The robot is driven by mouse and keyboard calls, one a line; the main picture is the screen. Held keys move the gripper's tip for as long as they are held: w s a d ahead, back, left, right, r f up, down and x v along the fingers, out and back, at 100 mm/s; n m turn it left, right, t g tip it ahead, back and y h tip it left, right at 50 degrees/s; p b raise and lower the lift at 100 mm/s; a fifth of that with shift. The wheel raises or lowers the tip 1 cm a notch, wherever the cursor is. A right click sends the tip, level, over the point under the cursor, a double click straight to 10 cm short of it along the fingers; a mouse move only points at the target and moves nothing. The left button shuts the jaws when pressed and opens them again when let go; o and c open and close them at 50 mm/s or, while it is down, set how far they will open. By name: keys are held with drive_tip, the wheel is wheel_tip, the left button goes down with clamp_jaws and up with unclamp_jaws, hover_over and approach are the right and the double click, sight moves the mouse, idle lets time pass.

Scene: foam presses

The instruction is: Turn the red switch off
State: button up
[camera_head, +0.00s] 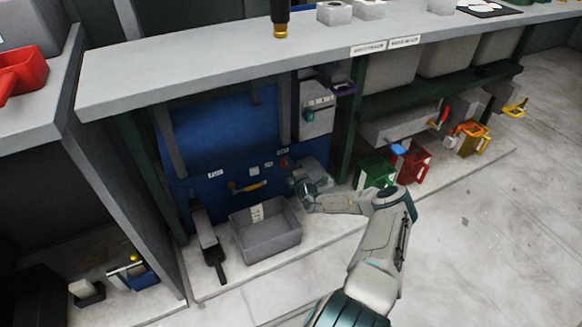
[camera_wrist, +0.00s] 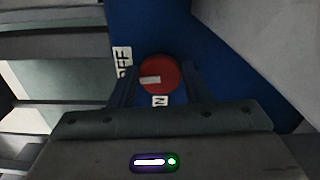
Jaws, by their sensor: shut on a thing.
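The red switch (camera_wrist: 165,70) is a round knob on the blue panel (camera_head: 215,135), with a short white mark left of its middle in the wrist view. An OFF label (camera_wrist: 123,62) is at its left and an ON label (camera_wrist: 160,101), partly cut off, is below it. My gripper (camera_wrist: 159,70) has a finger at each side of the knob and is shut on it. In the head view my gripper (camera_head: 301,184) reaches low to the panel, and the red switch (camera_head: 284,163) shows only as a small red spot beside it.
A grey bin (camera_head: 268,240) stands on the ledge left of my gripper. A green jug (camera_head: 376,171) and a red jug (camera_head: 412,168) stand at the right. The worktop (camera_head: 200,75) overhangs the panel.

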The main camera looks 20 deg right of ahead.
drive_tip(key=shift+s+f+m, duration=0.1)
drive_tip(key=shift+f+m, duration=0.05)
drive_tip(key=shift+m, duration=0.45)
drive_tip(key=o, duration=0.9)
drive_tip(key=s+p, duration=0.2)
drive_tip(key=s, duration=0.5)
drive_tip(key=s+p, duration=0.3)
drive_tip(key=s, duration=0.3)
drive_tip(key=shift+s+d, duration=0.2)
drive_tip(key=shift+s, duration=0.2)
